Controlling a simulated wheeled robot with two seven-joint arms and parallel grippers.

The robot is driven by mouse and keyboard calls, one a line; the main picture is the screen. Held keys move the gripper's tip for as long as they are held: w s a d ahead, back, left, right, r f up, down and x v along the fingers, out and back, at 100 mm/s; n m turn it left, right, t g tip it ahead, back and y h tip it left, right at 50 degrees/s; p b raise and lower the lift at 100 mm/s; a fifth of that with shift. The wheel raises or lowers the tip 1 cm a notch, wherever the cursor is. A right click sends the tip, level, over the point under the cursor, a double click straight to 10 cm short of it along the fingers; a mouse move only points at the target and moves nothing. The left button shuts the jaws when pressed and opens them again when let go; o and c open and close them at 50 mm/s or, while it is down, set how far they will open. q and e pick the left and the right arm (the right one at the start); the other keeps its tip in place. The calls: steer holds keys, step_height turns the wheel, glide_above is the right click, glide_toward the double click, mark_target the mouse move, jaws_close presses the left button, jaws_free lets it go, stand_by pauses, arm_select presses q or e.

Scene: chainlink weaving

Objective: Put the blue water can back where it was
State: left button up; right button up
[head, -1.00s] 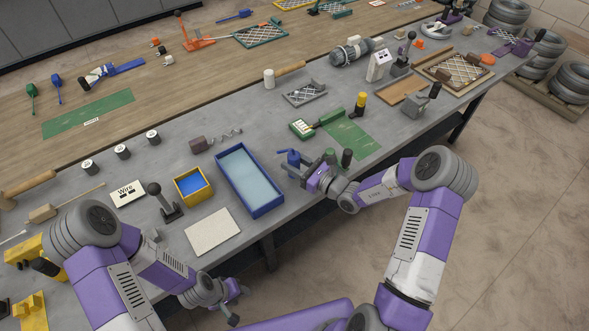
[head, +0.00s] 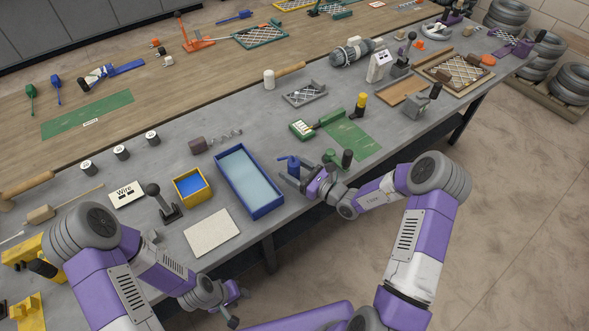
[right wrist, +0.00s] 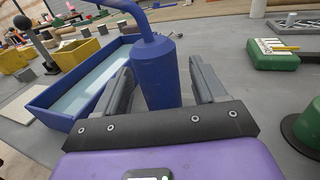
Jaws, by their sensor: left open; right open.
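The blue water can (head: 290,164) stands upright on the grey table, just right of the blue tray. In the right wrist view the can (right wrist: 157,75) is between the two fingers of my right gripper (right wrist: 165,85), with a small gap visible on the right side. My right gripper (head: 293,178) is open around the can in the head view, at the near side of it. The can's lower part is hidden by the gripper. My left gripper (head: 236,307) is open and empty, low in front of the table edge.
The blue tray (head: 276,208) with a pale blue inside stands left of the can. A green object (head: 333,159) and a dark knob (head: 347,158) are close on the right.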

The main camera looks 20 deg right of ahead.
steer(key=shift+r, duration=0.25)
steer(key=v, duration=1.2)
steer(key=shift+p, duration=0.45)
steer(key=shift+f, duration=0.1)
